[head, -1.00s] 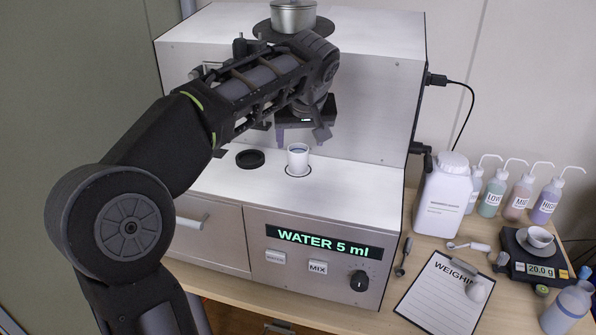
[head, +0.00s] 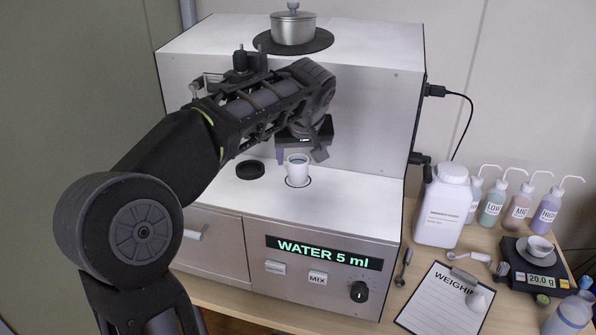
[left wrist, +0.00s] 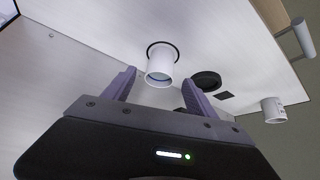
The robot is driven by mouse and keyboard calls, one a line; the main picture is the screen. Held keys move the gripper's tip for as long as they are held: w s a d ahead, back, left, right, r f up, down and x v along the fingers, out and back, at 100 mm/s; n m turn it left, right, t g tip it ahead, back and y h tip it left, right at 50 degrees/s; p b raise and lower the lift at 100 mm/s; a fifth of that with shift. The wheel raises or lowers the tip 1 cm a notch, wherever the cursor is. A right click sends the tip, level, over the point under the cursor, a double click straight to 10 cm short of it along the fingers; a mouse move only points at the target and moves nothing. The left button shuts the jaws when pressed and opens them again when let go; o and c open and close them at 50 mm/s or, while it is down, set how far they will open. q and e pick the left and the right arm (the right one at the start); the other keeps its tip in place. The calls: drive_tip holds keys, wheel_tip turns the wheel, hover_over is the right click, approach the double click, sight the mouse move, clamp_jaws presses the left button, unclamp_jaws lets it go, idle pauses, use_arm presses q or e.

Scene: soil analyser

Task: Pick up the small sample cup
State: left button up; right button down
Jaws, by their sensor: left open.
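The small white sample cup (head: 297,167) stands upright on the analyser's ledge, inside a dark ring mark, with liquid in it. In the left wrist view the cup (left wrist: 161,68) lies ahead of my fingers, toward the space between them. My left gripper (head: 300,156) is open and empty, just behind and above the cup in the head view. Its two purple fingers also show in the left wrist view (left wrist: 155,95), apart on either side of the cup's line. I cannot tell the exact gap between fingers and cup. My right gripper is not in view.
A black round lid (head: 250,170) lies left of the cup. The analyser's display (head: 323,252) reads WATER 5 ml. A metal pot (head: 292,28) stands on top of the analyser. A white jar (head: 443,206), bottles and a scale (head: 537,270) stand at right. The ledge right of the cup is clear.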

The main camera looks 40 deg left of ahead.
sight(299, 165)
use_arm(q)
drive_tip(key=p+x, duration=0.1)
drive_tip(key=x, duration=0.3)
drive_tip(key=shift+w+f, duration=0.1)
drive_tip(key=shift+f, duration=0.35)
clamp_jaws()
idle(0.7)
